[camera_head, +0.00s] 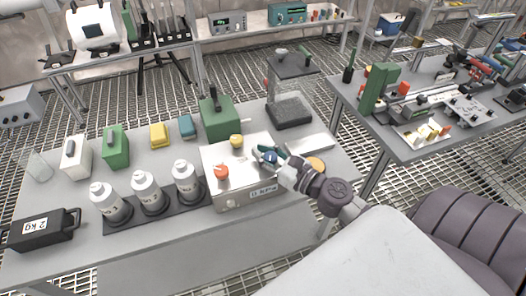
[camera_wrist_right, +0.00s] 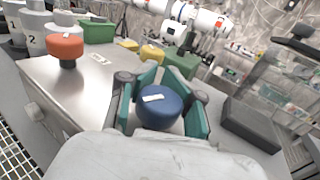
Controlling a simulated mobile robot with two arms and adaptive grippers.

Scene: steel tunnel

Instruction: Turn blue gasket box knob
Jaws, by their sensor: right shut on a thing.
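The gasket box (camera_head: 232,199) is a light metal box at the right part of the near table. The blue knob (camera_wrist_right: 158,107) stands on its top and carries a small white mark. My right gripper (camera_head: 268,158) comes in from the right and has its teal-padded fingers on both sides of the blue knob, shut on it. The knob is mostly hidden by the fingers in the head view. My left gripper is not in view.
Several white bottles (camera_head: 147,188) stand in a dark rack left of the box. A green box (camera_head: 220,120) stands behind it. A dark stand (camera_head: 291,113) is at the back right.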

